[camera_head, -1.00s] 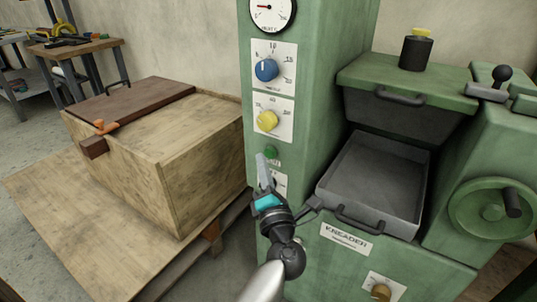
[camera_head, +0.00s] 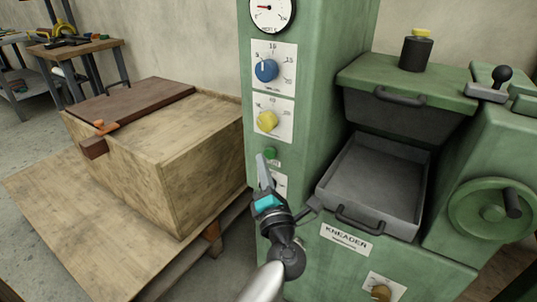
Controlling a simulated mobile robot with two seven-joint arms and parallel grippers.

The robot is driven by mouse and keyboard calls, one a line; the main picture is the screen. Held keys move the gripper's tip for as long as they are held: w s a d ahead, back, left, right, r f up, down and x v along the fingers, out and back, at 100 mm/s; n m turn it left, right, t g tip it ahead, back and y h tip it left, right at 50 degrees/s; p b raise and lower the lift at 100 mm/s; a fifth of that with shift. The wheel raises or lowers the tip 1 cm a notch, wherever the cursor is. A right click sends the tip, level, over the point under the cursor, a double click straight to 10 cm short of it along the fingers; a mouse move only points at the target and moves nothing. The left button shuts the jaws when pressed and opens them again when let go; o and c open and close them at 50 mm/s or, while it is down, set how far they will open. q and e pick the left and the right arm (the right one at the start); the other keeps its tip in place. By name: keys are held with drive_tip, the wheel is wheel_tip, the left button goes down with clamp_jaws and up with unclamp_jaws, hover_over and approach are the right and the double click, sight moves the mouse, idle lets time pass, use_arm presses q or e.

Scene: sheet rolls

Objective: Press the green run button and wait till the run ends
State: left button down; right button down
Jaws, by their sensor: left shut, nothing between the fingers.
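The green run button (camera_head: 271,154) is a small round button on the front of the green machine's column (camera_head: 330,90), below the yellow knob (camera_head: 267,121). My left gripper (camera_head: 263,160) is shut and empty. Its fingertips are just below and left of the button in the picture. I cannot tell whether they touch it. A round gauge (camera_head: 270,10) with a red needle and a blue knob (camera_head: 266,70) are higher on the column. My right gripper is not in view.
A grey open tray (camera_head: 380,175) sits in the kneader at right, with a handwheel (camera_head: 490,210) beside it. A wooden box (camera_head: 200,170) with a brown lid (camera_head: 140,100) stands at left on a wooden platform (camera_head: 70,230). A workbench (camera_head: 75,45) stands behind.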

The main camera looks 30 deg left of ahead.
use_arm(q)
drive_tip(key=shift+w, duration=0.15)
idle(0.7)
drive_tip(key=shift+w, duration=0.3)
drive_tip(key=shift+w+d, duration=0.1)
drive_tip(key=shift+w, duration=0.4)
idle(0.6)
idle(0.3)
drive_tip(key=shift+s+p, duration=0.3)
drive_tip(key=shift+s, duration=0.65)
